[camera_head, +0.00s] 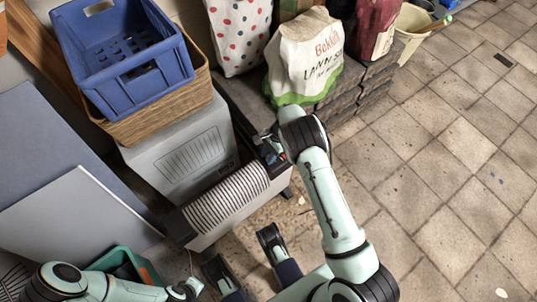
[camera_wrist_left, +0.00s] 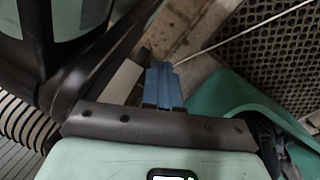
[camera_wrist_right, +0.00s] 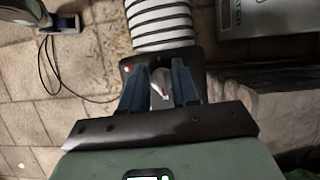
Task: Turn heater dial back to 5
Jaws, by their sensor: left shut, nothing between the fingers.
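The heater (camera_head: 225,203) is a pale box with a dark ribbed grille, standing on the floor left of my right arm. Its dark control end, with a small red light, is by my right gripper (camera_head: 271,151). In the right wrist view this control panel (camera_wrist_right: 127,68) shows below the ribbed top. The dial's numbers cannot be read. My left gripper (camera_wrist_left: 161,84) is shut and empty, low on the left, away from the heater.
A blue crate (camera_head: 135,78) sits on a wicker basket beside a grey metal case (camera_head: 190,160). A white-and-green bag (camera_head: 303,60) rests on stacked dark slabs (camera_head: 350,88) behind my right gripper. A green bin (camera_head: 118,258) stands near my left arm.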

